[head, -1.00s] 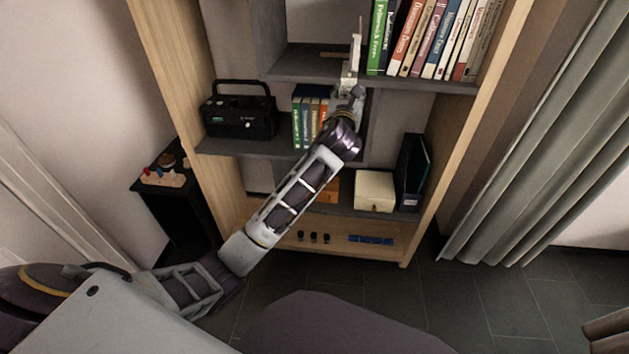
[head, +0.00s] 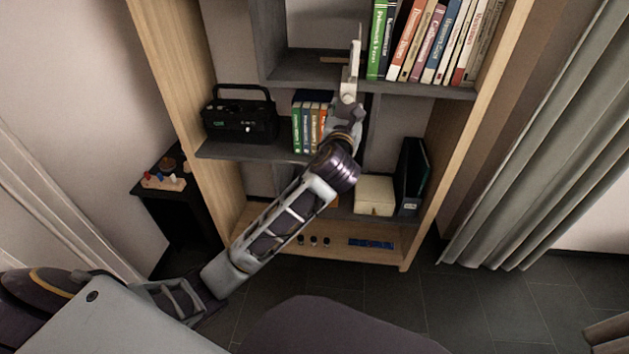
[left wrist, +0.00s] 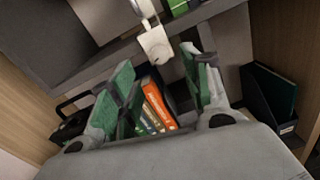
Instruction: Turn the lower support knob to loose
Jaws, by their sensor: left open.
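My right gripper is not in view.
A black radio (head: 240,118) and upright books (head: 305,122) stand on the middle shelf. A cream box (head: 374,194) and dark file holder (head: 412,175) are lower right. Small black pieces (head: 314,241) lie on the bottom board. A grey curtain (head: 540,150) hangs at right.

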